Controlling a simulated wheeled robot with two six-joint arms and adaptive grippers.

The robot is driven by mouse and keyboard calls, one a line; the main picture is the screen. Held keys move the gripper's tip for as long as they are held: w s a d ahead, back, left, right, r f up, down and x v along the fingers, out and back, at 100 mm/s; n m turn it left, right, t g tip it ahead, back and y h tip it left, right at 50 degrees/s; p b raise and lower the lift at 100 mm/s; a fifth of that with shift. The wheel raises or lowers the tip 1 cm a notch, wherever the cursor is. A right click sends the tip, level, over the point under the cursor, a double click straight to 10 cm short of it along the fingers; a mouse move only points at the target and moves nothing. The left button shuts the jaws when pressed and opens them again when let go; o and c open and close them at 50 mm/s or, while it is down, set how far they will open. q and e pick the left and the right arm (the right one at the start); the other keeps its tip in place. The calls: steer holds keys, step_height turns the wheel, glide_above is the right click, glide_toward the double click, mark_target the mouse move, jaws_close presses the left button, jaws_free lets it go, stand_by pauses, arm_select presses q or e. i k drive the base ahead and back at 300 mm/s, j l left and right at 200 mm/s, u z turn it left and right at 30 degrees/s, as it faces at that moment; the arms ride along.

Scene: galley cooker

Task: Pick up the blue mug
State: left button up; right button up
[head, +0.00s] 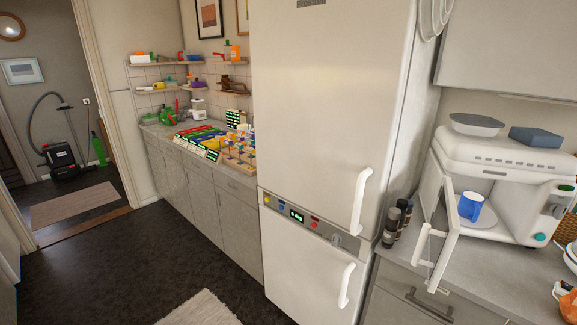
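A blue mug (471,205) with a white inside sits in the small white microwave-like oven (525,190) on the counter at the right. The mug looks upright, and its handle is on its left side. The oven's door (443,215) stands open, swung out to the left and toward me, so the mug shows past the door's edge. Neither of my grippers is in view.
A tall white fridge (330,130) stands in the middle. Dark bottles (397,222) stand left of the oven door. The dark floor (110,265) at left is mostly clear.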

mark_target(471, 203)
steer(key=i+j+z, duration=0.1)
steer(key=z, duration=0.35)
steer(key=j+z, duration=0.25)
steer(key=z, duration=0.25)
steer(key=j+z, duration=0.2)
steer(key=z, duration=0.25)
